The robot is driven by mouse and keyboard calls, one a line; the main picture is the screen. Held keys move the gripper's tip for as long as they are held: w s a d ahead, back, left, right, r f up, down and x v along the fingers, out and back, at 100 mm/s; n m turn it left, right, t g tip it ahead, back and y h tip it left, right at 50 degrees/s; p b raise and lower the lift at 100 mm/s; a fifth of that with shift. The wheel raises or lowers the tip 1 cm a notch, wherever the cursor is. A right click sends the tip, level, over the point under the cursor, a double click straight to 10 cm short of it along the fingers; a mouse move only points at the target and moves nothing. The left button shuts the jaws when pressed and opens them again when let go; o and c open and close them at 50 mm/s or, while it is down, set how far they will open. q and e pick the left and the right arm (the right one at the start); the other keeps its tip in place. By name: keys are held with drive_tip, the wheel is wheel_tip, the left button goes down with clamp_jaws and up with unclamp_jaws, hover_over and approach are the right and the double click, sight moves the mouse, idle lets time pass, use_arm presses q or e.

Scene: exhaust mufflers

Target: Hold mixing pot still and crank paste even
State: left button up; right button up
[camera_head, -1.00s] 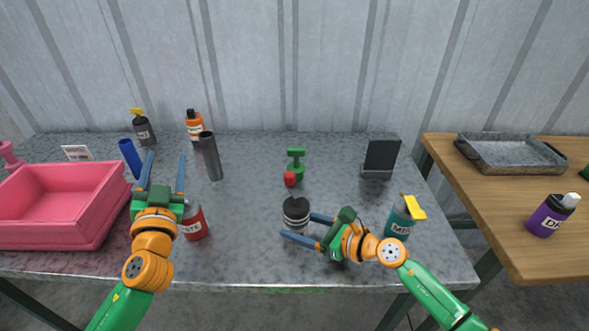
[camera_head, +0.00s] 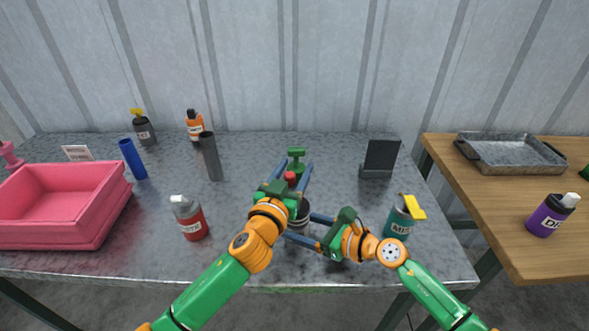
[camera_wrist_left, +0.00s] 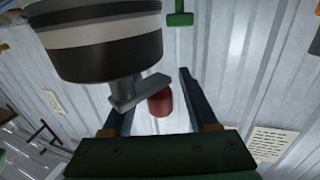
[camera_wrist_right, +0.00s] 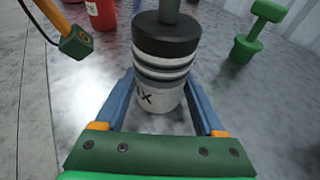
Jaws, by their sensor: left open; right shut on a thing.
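The mixing pot (camera_head: 304,213) is a black-and-white banded cylinder, upright on the metal table and partly hidden by my left gripper in the head view. In the right wrist view the pot (camera_wrist_right: 165,65) stands between the fingers of my right gripper (camera_wrist_right: 155,95), which is shut on its lower body. A grey shaft (camera_wrist_right: 170,8) rises from its top. In the left wrist view a grey crank arm (camera_wrist_left: 140,92) with a red knob (camera_wrist_left: 160,103) extends from the pot. My left gripper (camera_head: 296,170) is open, its fingers on either side of the knob, with gaps visible.
A green T-topped object (camera_head: 296,154) stands just behind the knob. A red bottle (camera_head: 190,219) is left of the pot; a teal bottle (camera_head: 400,221) is right of my right gripper. A pink bin (camera_head: 60,205) fills the table's left end. A dark panel (camera_head: 380,157) stands back right.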

use_arm(q)
drive_tip(key=shift+w, duration=0.1)
clamp_jaws()
drive_tip(key=shift+d+m+h, duration=0.1)
drive_tip(key=shift+m+h, duration=0.2)
drive_tip(key=shift+s+d+m+g+h, duration=0.25)
drive_tip(key=shift+d+m+g+h, duration=0.45)
drive_tip(key=shift+m+g+h, duration=0.9)
drive_tip(key=shift+s+d+m+g+h, duration=0.25)
drive_tip(key=shift+d+m+g+h, duration=0.4)
drive_tip(key=shift+m+g+h, duration=0.95)
drive_tip(key=shift+s+d+m+g+h, duration=0.25)
drive_tip(key=shift+d+m+g+h, duration=0.45)
drive_tip(key=shift+m+g+h, duration=0.85)
drive_tip(key=shift+n+h, duration=0.25)
drive_tip(key=shift+h, duration=0.1)
